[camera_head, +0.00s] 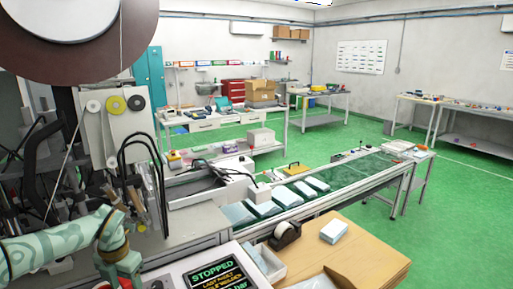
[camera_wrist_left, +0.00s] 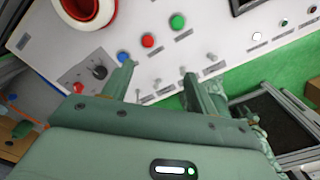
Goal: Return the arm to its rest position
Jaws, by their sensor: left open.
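My left arm (camera_head: 60,248) is pale green and comes in at the lower left of the head view. Its gripper (camera_head: 122,262) is low in that view, just left of the screen reading "STOPPED" (camera_head: 214,277); its fingertips are cut off or hidden there. In the left wrist view the left gripper (camera_wrist_left: 162,80) is open, with nothing between its two fingers. The fingers are in front of a white control panel (camera_wrist_left: 105,52). The panel has a red button (camera_wrist_left: 148,40), a green button (camera_wrist_left: 177,21), a blue button (camera_wrist_left: 123,58) and a black knob (camera_wrist_left: 97,72). My right gripper is not in view.
A mask machine (camera_head: 125,125) stands close on the left. A conveyor (camera_head: 345,178) with several pale blue packs (camera_head: 263,209) runs to the right. A tape dispenser (camera_head: 284,235) and a cardboard box (camera_head: 368,262) are at the front. Green floor (camera_head: 455,215) is clear at right.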

